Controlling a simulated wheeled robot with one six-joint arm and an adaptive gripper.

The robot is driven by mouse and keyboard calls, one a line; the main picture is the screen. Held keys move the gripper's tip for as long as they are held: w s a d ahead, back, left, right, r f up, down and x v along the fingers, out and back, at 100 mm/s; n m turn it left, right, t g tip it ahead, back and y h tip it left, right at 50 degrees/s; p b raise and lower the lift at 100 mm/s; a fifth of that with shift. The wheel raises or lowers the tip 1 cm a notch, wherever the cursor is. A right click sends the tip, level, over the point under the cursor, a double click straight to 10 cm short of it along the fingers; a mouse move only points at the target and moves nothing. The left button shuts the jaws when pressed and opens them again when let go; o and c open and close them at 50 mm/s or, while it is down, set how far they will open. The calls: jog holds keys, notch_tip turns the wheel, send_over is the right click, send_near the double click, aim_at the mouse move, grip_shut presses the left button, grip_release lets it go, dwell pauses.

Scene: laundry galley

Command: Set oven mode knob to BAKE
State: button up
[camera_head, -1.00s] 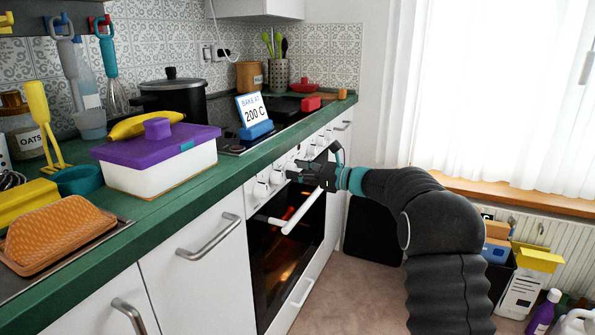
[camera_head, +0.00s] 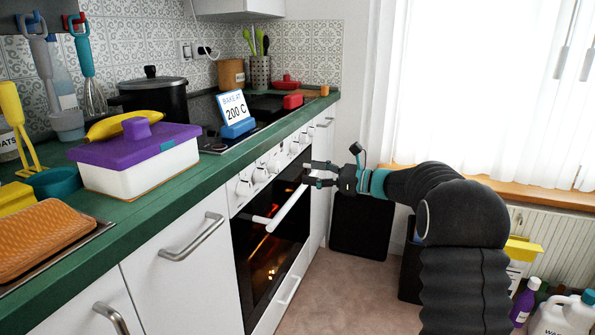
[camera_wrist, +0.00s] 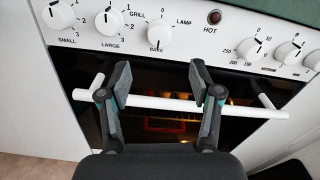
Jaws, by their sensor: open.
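The oven mode knob (camera_wrist: 157,35) is white and round, on the white oven panel in the wrist view, with 0, LAMP, BAKE and GRILL printed around it. Its dark mark seems to point down toward BAKE, but it is small. My gripper (camera_wrist: 159,78) is open and empty, its two fingers spread below the knob and in front of the handle bar, apart from the knob. In the head view my gripper (camera_head: 309,174) is in front of the oven, to the right of the knob row.
The white oven handle (camera_wrist: 165,103) runs across below the panel. Other knobs sit beside the mode knob: large (camera_wrist: 110,20) on the left, temperature (camera_wrist: 250,49) on the right. The green counter edge (camera_head: 205,183) overhangs the panel. Bottles (camera_head: 525,301) stand at right; floor is clear in front.

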jog(key=shift+v, duration=1)
